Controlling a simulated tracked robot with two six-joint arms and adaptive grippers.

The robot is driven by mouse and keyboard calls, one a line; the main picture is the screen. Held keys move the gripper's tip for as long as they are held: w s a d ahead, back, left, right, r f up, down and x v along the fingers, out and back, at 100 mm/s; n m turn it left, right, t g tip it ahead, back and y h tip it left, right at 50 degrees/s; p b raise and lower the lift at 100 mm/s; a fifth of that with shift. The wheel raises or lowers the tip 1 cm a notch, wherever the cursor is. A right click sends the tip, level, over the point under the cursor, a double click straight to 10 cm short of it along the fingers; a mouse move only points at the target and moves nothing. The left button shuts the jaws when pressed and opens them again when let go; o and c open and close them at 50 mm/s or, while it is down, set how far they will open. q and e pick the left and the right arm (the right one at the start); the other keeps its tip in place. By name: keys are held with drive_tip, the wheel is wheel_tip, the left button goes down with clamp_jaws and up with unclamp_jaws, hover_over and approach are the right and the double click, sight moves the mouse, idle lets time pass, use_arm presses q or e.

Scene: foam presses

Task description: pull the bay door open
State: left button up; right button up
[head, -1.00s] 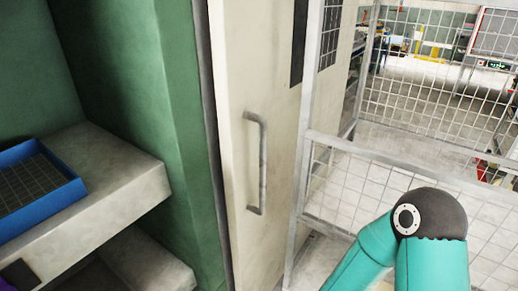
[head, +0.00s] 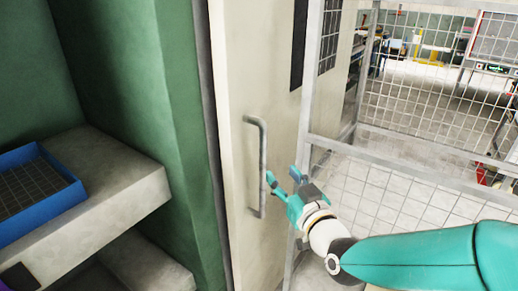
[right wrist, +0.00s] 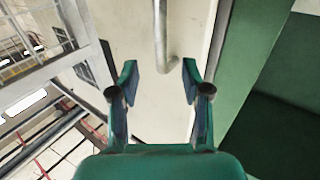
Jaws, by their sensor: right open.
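The bay door (head: 240,90) is a cream sliding panel beside the green press frame, with a vertical grey bar handle (head: 263,150) on it. In the right wrist view the handle (right wrist: 160,35) comes in from the top, and its bent end lies ahead, between the lines of the two fingers. My right gripper (head: 281,180) is open and empty, close to the lower part of the handle, just right of it. In the right wrist view the open jaws (right wrist: 160,75) face the door (right wrist: 130,40); I see no contact with the handle. My left gripper is not in view.
At left, a blue tray (head: 75,195) sits on a pale ledge (head: 130,190) within the green frame (head: 175,150).

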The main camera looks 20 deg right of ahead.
sight(264, 153)
drive_tip(key=w+p, duration=0.1)
drive_tip(key=w, duration=0.3)
drive_tip(key=w+p, duration=0.1)
drive_tip(key=w, duration=0.3)
drive_tip(key=w+a+p, duration=0.1)
drive_tip(key=w, duration=0.3)
drive_tip(key=shift+w+p, duration=0.2)
drive_tip(key=shift+p, duration=0.15)
clamp_jaws()
